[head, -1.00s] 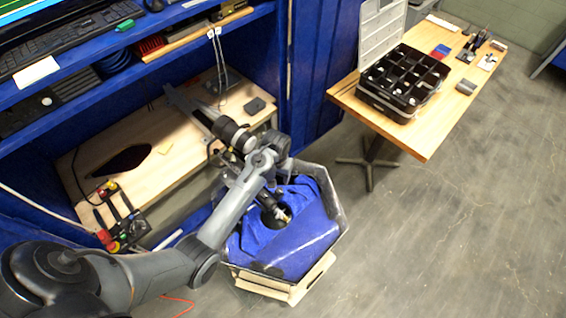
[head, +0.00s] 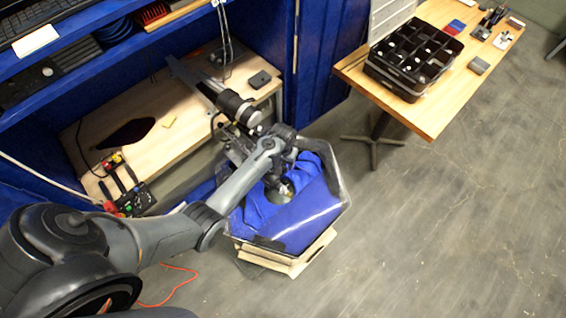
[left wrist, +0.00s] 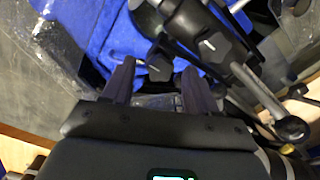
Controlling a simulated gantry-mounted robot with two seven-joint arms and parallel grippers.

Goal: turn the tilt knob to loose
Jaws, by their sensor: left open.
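My left gripper (head: 238,152) is open, beside the clamp of the thruster mount (head: 236,108) over the tank; my own wrist hides much of it in the head view. In the left wrist view its two dark fingers point to the top of the picture, and a small dark knob with a pale mark (left wrist: 160,64) shows between or just beyond the fingertips. A larger dark knob with a white line (left wrist: 211,43) shows to the right. I cannot tell which is the tilt knob, nor whether a finger touches one.
A metal lever with a round end (left wrist: 290,128) lies right of the fingers. A wooden bench (head: 90,165) is behind at left; a table (head: 430,120) with a black organizer stands right. The floor right is clear.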

